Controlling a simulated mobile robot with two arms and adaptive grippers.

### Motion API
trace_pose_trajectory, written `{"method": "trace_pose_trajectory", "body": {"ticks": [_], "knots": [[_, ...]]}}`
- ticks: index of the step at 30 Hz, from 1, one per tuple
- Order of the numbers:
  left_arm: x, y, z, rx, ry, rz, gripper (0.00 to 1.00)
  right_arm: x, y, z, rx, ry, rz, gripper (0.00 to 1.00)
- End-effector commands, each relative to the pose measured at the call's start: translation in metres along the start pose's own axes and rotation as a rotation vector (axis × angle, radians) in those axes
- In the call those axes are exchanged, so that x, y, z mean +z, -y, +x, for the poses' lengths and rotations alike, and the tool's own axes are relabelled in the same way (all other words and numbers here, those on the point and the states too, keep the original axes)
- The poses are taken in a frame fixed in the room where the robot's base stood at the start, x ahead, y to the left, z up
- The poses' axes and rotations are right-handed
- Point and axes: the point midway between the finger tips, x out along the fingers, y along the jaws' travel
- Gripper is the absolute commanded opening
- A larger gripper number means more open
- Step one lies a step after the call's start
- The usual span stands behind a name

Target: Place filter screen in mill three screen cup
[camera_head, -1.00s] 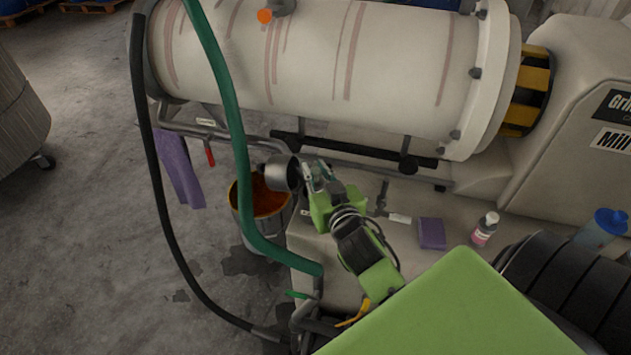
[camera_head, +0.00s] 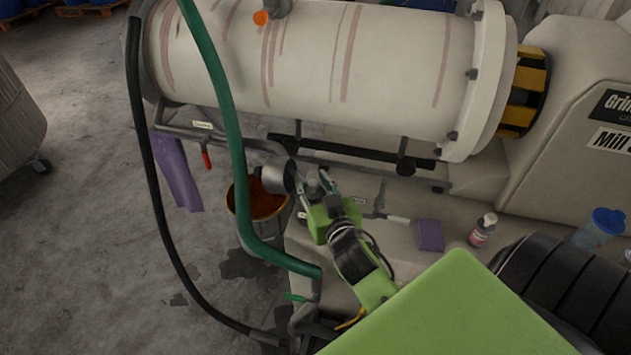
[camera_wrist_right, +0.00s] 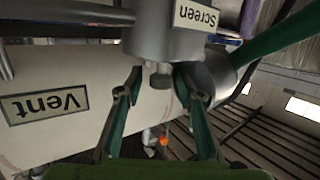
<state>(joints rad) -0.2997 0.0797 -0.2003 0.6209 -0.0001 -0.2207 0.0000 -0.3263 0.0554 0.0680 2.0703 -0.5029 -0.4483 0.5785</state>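The metal screen cup (camera_head: 278,175) sticks out at the mill's lower pipework in the head view. In the right wrist view its grey body (camera_wrist_right: 170,35) bears an upside-down "Screen" label (camera_wrist_right: 197,15). My right gripper (camera_head: 315,186) is at the cup's right side. In the right wrist view its two fingers (camera_wrist_right: 160,82) stand apart, on either side of a small knob-like metal part (camera_wrist_right: 160,76) below the cup body. I cannot tell whether they touch it. I cannot make out a filter screen, and the cup's inside is hidden. My left gripper is out of view.
A bucket of orange-brown liquid (camera_head: 264,206) stands below the cup. A green hose (camera_head: 238,165) and a black hose (camera_head: 160,210) hang at the left. A purple cloth (camera_head: 180,175) hangs nearby. A purple pad (camera_head: 430,235) and a small bottle (camera_head: 483,229) rest on the base.

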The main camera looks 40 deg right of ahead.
Motion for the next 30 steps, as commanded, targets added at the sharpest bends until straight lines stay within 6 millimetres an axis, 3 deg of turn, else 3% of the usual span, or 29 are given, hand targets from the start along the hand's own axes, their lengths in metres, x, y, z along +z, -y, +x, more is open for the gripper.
{"method": "trace_pose_trajectory", "body": {"ticks": [5, 18, 24, 30], "knots": [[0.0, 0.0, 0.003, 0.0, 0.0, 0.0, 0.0, 0.002, 0.0, -0.016, -0.001, 0.002, 0.001, 0.34], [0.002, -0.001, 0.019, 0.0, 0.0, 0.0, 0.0, 0.002, 0.0, -0.098, 0.0, 0.003, 0.001, 0.34], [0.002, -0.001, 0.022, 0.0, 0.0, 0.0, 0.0, 0.0, 0.0, -0.116, -0.001, 0.0, 0.001, 0.34], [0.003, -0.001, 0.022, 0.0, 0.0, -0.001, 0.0, -0.001, 0.0, -0.12, 0.0, -0.001, 0.0, 0.34]]}}
